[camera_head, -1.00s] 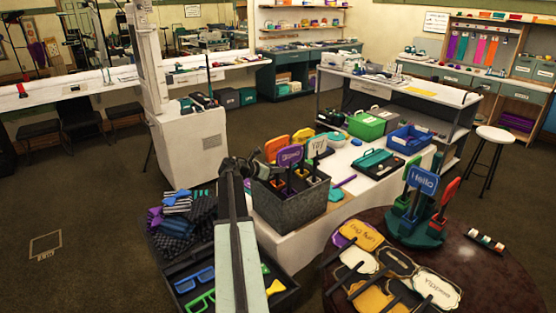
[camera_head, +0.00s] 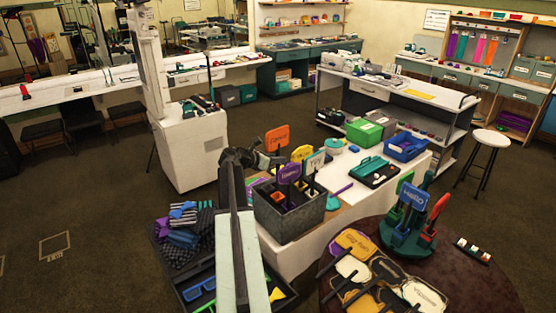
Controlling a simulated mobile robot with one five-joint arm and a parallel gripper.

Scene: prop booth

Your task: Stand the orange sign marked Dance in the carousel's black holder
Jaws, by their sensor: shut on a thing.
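The orange sign (camera_head: 277,138) is upright above the back left of a dark grey box (camera_head: 290,222); its small lettering looks like Dance. My gripper (camera_head: 269,160) is shut on this sign's stick below the board, at the box's back left. The lower end of the stick is hidden behind other signs, so I cannot tell whether it is clear of the box. The carousel (camera_head: 400,240) stands on the round table to the right, with a blue Hello sign, a green sign and a red-orange sign upright in it. I cannot pick out its black holder.
Purple (camera_head: 289,173), yellow (camera_head: 300,153) and white (camera_head: 315,160) signs stand in the box. Several flat signs lie on the round brown table (camera_head: 475,285) before the carousel. A white counter (camera_head: 400,190) with a green case and blue bin lies behind.

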